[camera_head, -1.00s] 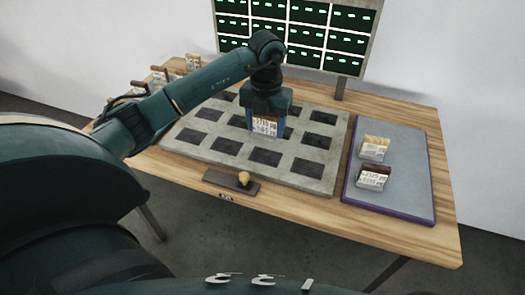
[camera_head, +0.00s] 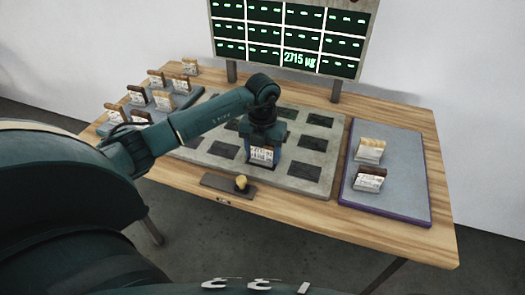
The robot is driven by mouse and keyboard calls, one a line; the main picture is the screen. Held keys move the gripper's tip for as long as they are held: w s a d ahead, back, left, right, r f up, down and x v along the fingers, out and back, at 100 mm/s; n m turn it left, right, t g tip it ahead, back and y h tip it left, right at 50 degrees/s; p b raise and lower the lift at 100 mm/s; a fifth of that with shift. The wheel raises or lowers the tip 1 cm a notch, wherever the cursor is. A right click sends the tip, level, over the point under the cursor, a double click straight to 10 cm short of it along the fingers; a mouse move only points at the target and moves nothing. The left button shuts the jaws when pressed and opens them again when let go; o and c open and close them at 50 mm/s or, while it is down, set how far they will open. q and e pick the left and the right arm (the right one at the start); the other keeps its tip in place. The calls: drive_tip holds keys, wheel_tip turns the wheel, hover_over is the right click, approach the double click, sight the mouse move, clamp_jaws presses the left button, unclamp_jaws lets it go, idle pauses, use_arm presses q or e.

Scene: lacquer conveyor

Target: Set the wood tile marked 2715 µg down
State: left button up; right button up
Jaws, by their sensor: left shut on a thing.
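My left gripper (camera_head: 263,145) is shut on a pale-labelled tile (camera_head: 261,155), which is upright at the front row of the grey slotted plate (camera_head: 200,157). The print on the tile is too small to read. It covers a dark pocket there; I cannot tell whether its lower edge rests in the pocket. The display board (camera_head: 290,38) behind the table reads 2715 µg in a bottom-row cell, and its other cells show short green dashes. My right gripper is not in view.
A purple-edged tray (camera_head: 402,150) on the right holds a light tile (camera_head: 370,150) and a dark-topped tile (camera_head: 370,179). Several tiles stand on another tray at the left. A dark block with a yellow knob (camera_head: 241,183) lies before the plate. Several pockets are bare.

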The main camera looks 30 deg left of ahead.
use_arm(q)
drive_tip(key=o, duration=1.1)
drive_tip(key=shift+o, duration=0.2)
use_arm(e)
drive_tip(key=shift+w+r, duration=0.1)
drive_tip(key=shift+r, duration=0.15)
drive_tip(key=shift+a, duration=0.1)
use_arm(q)
drive_tip(key=shift+r+p, duration=0.25)
drive_tip(key=shift+p, duration=0.05)
drive_tip(key=shift+r, duration=0.35)
wheel_tip(320, 180, up, 10)
drive_tip(key=shift+r+b, duration=0.25)
drive_tip(key=shift+b, duration=0.3)
drive_tip(key=shift+r, duration=0.3)
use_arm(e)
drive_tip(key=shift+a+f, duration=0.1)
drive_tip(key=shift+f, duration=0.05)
